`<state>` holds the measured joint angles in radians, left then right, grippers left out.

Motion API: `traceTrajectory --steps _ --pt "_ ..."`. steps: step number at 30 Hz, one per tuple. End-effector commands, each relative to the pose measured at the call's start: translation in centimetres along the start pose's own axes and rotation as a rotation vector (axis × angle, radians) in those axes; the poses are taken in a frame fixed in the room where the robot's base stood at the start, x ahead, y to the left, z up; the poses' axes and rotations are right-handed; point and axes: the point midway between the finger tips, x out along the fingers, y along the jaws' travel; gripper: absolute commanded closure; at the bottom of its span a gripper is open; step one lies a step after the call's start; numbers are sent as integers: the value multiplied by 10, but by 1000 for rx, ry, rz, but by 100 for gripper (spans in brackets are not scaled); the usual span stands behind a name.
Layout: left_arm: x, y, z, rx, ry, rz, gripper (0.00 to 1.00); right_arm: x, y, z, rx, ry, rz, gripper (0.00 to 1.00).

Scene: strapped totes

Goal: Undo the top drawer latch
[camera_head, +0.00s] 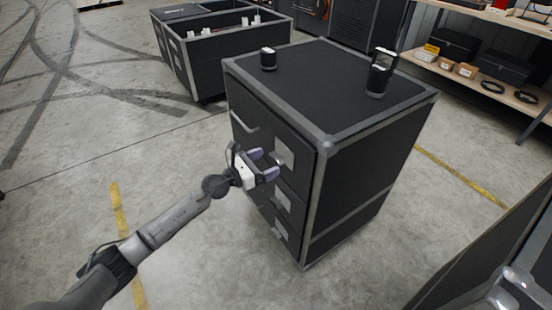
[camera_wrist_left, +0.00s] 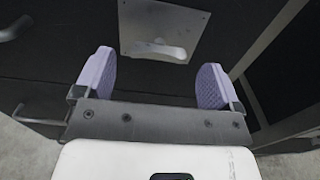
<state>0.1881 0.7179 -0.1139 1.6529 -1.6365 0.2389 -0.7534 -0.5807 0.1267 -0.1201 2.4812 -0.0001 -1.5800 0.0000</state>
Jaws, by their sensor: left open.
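The top drawer latch (camera_head: 284,153) is a pale metal plate on the front of a black drawer case (camera_head: 375,165), near its right front edge. In the left wrist view the latch (camera_wrist_left: 160,45) shows as a plate with a small lever across its lower part, ahead of and between the fingers. My left gripper (camera_head: 266,164) is open, with purple-grey pads, just in front of the latch. It looks empty, with the lever beyond the fingertips; I cannot tell any contact. My right gripper is not in view.
Two more latches (camera_head: 282,200) (camera_head: 280,230) sit below on the same front. A drawer handle (camera_head: 243,122) is at the upper left. Small black items (camera_head: 268,59) (camera_head: 381,72) stand on the case top. An open tote (camera_head: 222,50) is behind; shelves (camera_head: 480,78) stand right.

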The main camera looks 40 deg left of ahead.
Motion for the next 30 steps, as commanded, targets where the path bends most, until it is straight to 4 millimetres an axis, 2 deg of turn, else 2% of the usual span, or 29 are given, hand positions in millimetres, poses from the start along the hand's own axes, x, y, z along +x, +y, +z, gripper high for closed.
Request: traceTrajectory --steps 3,9,24,30 --pt "17 0 0 -1 -3 0 11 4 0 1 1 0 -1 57" --pt "35 0 -1 -1 -1 0 11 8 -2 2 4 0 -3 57" --pt "42 0 0 -2 0 0 11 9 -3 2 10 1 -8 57" --pt "42 0 0 -2 0 0 30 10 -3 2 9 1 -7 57"
